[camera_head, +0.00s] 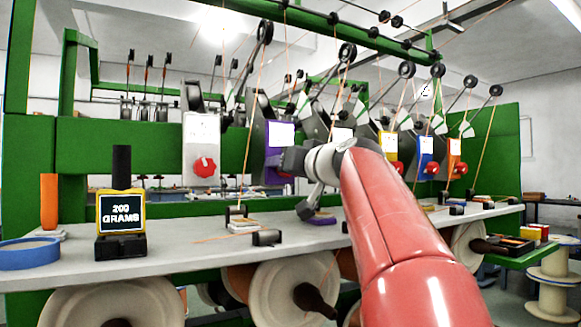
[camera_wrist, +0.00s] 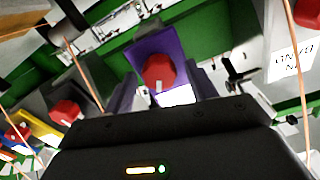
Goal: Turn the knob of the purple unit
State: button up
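The purple unit (camera_head: 271,172) stands in the row of units on the green frame, with a white label on its front. My gripper (camera_head: 290,161) is right in front of it in the head view and hides its knob. In the wrist view the purple unit (camera_wrist: 146,44) is ahead of my gripper (camera_wrist: 161,88), and its red knob (camera_wrist: 158,70) with a pale pointer shows between the two fingers. The fingers are apart, one on each side of the knob. I cannot tell whether they touch it.
A white unit (camera_head: 202,150) with a red knob stands to the left; yellow (camera_head: 388,147), blue (camera_head: 425,153) and orange (camera_head: 455,150) units stand to the right. Thin orange threads run near my gripper.

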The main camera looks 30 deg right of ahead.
jog(key=s+b, duration=0.1)
jog(key=s, duration=0.6)
jog(key=shift+s+d+b, duration=0.15)
jog(key=shift+s+b, duration=0.2)
jog(key=shift+s, duration=0.05)
dwell(0.4)
